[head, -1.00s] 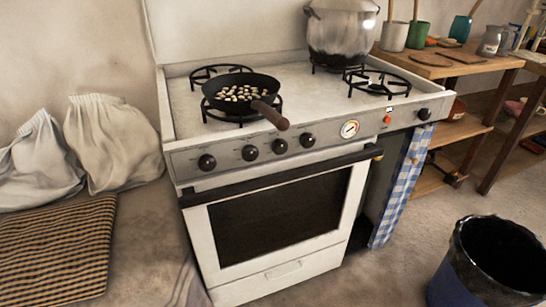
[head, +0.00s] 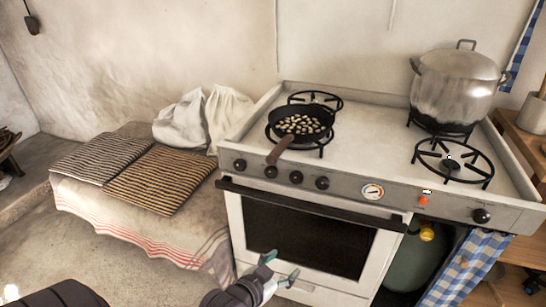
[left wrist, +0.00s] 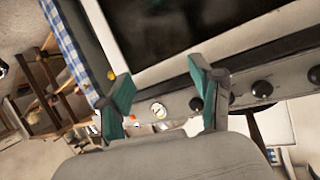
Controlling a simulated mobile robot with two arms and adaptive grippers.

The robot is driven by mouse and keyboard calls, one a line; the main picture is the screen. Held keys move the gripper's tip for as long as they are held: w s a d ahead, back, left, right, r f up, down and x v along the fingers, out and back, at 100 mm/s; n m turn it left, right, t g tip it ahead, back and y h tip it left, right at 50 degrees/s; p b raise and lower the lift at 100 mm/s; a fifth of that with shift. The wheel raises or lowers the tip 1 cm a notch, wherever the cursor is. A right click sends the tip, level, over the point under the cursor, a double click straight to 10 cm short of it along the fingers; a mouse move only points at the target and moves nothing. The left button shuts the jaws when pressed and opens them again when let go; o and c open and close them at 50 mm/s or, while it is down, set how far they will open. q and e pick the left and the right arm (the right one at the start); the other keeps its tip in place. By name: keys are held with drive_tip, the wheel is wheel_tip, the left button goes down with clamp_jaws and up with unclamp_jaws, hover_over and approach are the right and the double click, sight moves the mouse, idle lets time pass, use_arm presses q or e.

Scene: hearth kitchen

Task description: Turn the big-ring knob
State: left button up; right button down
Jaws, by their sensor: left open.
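The white stove has a front panel with several black knobs: a row on the left, including one knob (head: 240,164) at its left end and one (head: 322,183) beside the dial, and a lone knob (head: 481,215) at the far right. I cannot tell by label which is the big-ring knob. My left gripper (head: 281,266) is open and empty, low before the oven door, below the panel and apart from the knobs. In the left wrist view its teal-padded fingers (left wrist: 160,95) are spread, with knobs (left wrist: 262,86) beyond. My right gripper is not in view.
A pan (head: 301,126) of pale pieces stands on a left burner, its handle reaching over the front edge. A large pot (head: 455,88) stands at the back right. The oven handle bar (head: 310,208) juts out under the knobs. A cushioned bench (head: 140,235) is left.

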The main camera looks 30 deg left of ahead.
use_arm(q)
drive_tip(key=w+a+r+t+y+p, duration=0.2)
drive_tip(key=a+r+p, duration=0.2)
drive_tip(key=a+r, duration=0.15)
drive_tip(key=n+t+y+p, duration=0.2)
drive_tip(key=n+y+p, duration=0.1)
drive_tip(key=p, duration=0.1)
approach(269, 176)
drive_tip(key=x, duration=0.9)
drive_tip(key=shift+w, duration=0.4)
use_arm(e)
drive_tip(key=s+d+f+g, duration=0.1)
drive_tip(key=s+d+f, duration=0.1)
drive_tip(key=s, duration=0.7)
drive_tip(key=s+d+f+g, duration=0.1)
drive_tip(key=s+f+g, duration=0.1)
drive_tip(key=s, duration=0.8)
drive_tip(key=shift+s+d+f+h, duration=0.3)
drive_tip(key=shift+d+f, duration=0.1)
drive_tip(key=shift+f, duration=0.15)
use_arm(q)
drive_tip(key=c, duration=1.1)
